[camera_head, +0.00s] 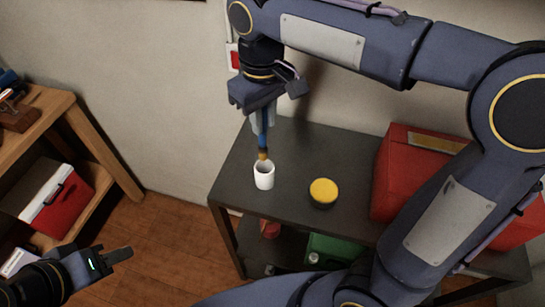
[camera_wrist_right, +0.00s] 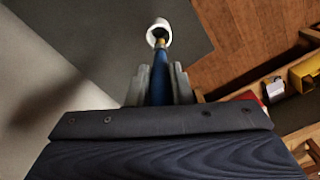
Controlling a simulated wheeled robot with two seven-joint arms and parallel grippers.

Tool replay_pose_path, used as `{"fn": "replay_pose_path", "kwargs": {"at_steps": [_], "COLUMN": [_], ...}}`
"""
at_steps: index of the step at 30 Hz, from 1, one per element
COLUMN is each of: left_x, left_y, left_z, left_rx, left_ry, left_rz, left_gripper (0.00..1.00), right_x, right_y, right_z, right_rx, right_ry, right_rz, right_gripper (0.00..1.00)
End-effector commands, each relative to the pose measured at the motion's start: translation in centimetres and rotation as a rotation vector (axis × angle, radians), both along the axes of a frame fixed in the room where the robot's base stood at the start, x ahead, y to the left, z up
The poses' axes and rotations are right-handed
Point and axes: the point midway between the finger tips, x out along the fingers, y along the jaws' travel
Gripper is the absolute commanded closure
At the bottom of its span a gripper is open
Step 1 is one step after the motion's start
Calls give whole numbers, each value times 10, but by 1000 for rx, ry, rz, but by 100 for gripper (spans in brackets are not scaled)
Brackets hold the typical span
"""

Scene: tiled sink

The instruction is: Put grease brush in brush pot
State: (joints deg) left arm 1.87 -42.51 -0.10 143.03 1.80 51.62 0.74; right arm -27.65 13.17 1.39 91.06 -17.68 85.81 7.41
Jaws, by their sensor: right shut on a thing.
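The grease brush (camera_head: 263,139) has a blue handle and a tan lower end. My right gripper (camera_head: 263,121) is shut on its handle and holds it pointing down. The brush pot (camera_head: 264,179) is a small white cup on the dark table. The brush's tip is at the pot's mouth in the head view; I cannot tell whether it is inside the rim. In the right wrist view the brush (camera_wrist_right: 159,75) runs from between the fingers toward the pot (camera_wrist_right: 159,28). My left gripper (camera_head: 117,257) is low at the left, far from the table; its jaw opening is unclear.
A yellow-lidded round tin (camera_head: 323,192) stands right of the pot on the dark table (camera_head: 290,207). A red box (camera_head: 395,180) fills the table's right side. A green box (camera_head: 335,249) is on the lower shelf. A wooden shelf unit (camera_head: 115,172) stands at the left.

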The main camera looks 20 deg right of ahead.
Motion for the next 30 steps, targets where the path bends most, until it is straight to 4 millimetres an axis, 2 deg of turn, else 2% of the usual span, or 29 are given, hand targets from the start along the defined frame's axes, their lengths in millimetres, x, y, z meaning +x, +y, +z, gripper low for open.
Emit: {"fn": "replay_pose_path", "kwargs": {"at_steps": [2, 9, 14, 21, 30], "left_x": [0, 0, 0, 0, 0], "left_y": [0, 0, 0, 0, 0], "left_z": [0, 1, 1, 3, 2], "left_rx": [0, 0, 0, 0, 0], "left_ry": [-1, -1, 0, 0, 0], "left_rz": [0, 0, 0, 0, 0], "left_gripper": [64, 64, 64, 64, 64], "right_x": [-1, -1, -1, -1, 0], "right_y": [0, 0, 0, 0, 0], "right_z": [-7, -51, -65, -96, -100], "right_rx": [-6, -7, -6, -6, -5], "right_ry": [5, 8, 6, 5, 3], "right_rz": [1, 0, 0, 0, 0], "right_gripper": [100, 100, 100, 100, 100]}}
